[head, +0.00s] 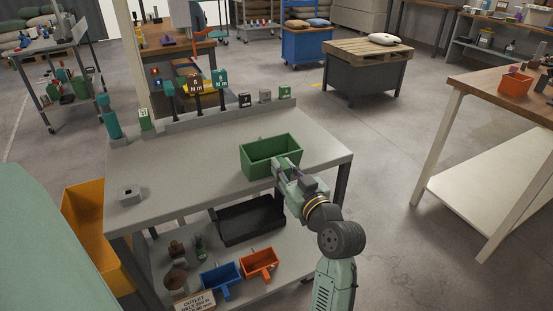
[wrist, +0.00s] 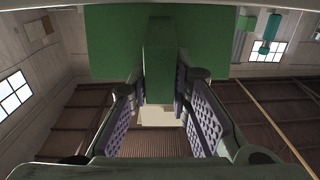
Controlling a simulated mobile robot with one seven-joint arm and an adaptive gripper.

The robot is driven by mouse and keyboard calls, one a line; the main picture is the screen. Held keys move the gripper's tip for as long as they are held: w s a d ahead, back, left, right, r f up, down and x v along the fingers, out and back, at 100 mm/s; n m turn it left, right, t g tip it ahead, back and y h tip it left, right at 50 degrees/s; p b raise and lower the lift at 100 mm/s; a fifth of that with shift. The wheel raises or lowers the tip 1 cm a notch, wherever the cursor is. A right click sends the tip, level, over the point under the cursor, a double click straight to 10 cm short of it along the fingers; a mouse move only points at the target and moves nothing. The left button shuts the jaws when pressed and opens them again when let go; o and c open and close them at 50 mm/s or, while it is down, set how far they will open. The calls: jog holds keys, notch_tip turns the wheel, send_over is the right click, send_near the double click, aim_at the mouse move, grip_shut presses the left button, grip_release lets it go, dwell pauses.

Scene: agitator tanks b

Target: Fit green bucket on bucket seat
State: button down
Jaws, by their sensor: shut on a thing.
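The green bucket (head: 262,166) is an open rectangular bin at the right part of the grey bench top (head: 205,160). My gripper (head: 285,172) comes from the front right and is shut on its handle. In the wrist view the bucket (wrist: 207,45) fills the top, and its handle (wrist: 159,60) lies between the pads of my gripper (wrist: 160,90). The bucket looks about level; I cannot tell whether it touches the bench. I cannot identify the bucket seat with certainty; a black open tray (head: 250,222) sits below the bench top.
A small grey block (head: 131,194) with a hole stands at the bench's left. Tools and small labelled blocks line the back ledge (head: 220,115). The bench top's middle is clear. A wooden-topped table (head: 505,95) stands right.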

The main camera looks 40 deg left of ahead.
jog(key=shift+r, duration=0.1)
dwell(0.4)
jog(key=shift+r+p, duration=1.4)
jog(key=shift+r, duration=0.6)
jog(key=shift+f, duration=0.1)
